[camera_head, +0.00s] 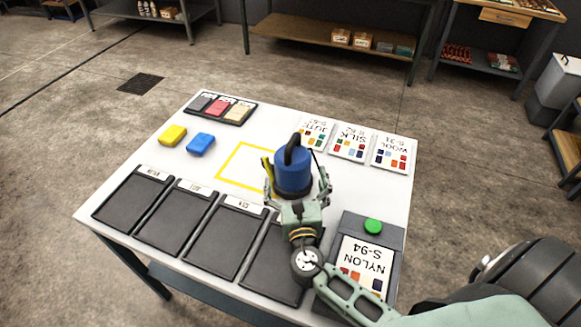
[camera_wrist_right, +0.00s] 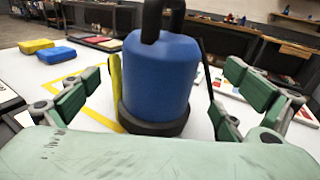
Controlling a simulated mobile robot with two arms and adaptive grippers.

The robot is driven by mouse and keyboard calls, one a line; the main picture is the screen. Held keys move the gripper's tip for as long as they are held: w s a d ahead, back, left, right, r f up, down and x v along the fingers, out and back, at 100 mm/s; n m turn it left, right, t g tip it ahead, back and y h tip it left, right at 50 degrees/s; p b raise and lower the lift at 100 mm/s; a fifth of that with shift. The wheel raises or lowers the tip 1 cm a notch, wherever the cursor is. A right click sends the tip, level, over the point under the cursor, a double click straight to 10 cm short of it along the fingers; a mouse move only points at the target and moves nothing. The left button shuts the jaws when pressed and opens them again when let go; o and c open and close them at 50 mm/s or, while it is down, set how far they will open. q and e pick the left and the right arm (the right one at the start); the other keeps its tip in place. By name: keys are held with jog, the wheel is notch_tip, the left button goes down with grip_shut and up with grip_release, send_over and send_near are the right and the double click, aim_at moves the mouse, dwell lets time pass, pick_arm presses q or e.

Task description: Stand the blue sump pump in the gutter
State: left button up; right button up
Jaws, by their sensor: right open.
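The blue sump pump (camera_head: 293,170) stands upright on the white table, over the right side of a yellow outlined square. It has a black handle on top and a dark base. My right gripper (camera_head: 297,188) is open, with its fingers on either side of the pump and apart from it. In the right wrist view the pump (camera_wrist_right: 160,80) fills the middle between the open green finger pads. A thin yellow part shows at the pump's left side. The gutter cannot be made out in either view. My left gripper is not in view.
The white table (camera_head: 130,180) also holds a yellow block (camera_head: 172,135), a blue block (camera_head: 201,144), several dark trays (camera_head: 175,217), sample cards (camera_head: 352,143) and a grey box with a green button (camera_head: 372,226). A dark floor grate (camera_head: 140,83) lies beyond the table; shelves stand behind.

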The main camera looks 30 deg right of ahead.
aim_at(292, 160)
jog(key=shift+w+d+r, duration=0.15)
jog(key=shift+w, duration=0.25)
jog(key=shift+r+x, duration=0.2)
jog(key=shift+x, duration=0.65)
jog(key=b+x, duration=0.1)
jog(key=x, duration=0.1)
jog(key=shift+w+d+f, duration=0.1)
jog(key=shift+w+f, duration=0.1)
jog(key=shift+w, duration=0.1)
jog(key=shift+w+d, duration=0.15)
jog(key=shift+w, duration=0.2)
jog(key=shift+r, duration=0.1)
jog(key=c, duration=2)
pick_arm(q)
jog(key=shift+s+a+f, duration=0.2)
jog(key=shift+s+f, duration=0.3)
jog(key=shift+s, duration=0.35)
pick_arm(e)
jog(key=shift+w+r, duration=0.15)
jog(key=shift+r, duration=0.05)
jog(key=shift+c, duration=0.9)
